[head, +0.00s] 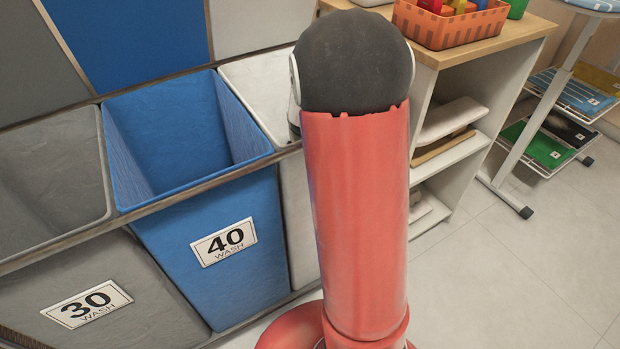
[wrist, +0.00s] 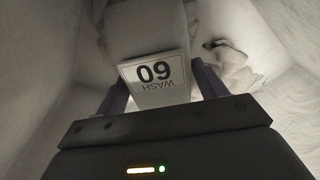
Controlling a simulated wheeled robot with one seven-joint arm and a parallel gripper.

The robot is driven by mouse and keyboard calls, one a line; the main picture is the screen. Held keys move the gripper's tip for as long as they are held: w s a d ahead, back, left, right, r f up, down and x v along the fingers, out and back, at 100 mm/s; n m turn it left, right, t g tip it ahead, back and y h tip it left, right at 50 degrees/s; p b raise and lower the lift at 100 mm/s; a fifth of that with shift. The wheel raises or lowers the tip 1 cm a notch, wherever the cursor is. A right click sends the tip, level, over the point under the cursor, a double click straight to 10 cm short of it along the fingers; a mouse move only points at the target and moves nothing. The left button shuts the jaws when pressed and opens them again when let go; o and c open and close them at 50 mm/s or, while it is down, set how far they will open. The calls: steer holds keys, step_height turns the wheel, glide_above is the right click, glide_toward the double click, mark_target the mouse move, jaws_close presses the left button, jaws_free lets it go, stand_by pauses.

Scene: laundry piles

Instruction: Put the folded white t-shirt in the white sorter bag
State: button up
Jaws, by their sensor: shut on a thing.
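In the wrist view my gripper (wrist: 160,100) is shut on a pale folded item (wrist: 140,35), which looks like the folded white t-shirt. A tag reading 60 WASH shows upside down between the fingers. Pale fabric walls (wrist: 45,75) rise on both sides, so my gripper seems to be down inside the white sorter bag. In the head view the white bag (head: 255,80) stands right of the blue bag, mostly hidden by my red arm. My gripper is hidden there.
A crumpled light cloth (wrist: 232,65) lies low beside the held item. The blue 40 WASH bag (head: 165,135) and grey 30 WASH bag (head: 50,180) stand to the left. A wooden shelf unit (head: 505,35) with an orange basket (head: 450,25) stands right of my arm.

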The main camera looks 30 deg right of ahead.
steer(key=shift+f+b, duration=0.45)
steer(key=shift+f, duration=0.1)
steer(key=o, duration=1.1)
steer(key=shift+c, duration=0.2)
step_height(320, 180, up, 13)
steer(key=s+a+p, duration=0.1)
steer(key=p, duration=0.1)
steer(key=shift+p, duration=0.3)
steer(key=shift+r, duration=0.1)
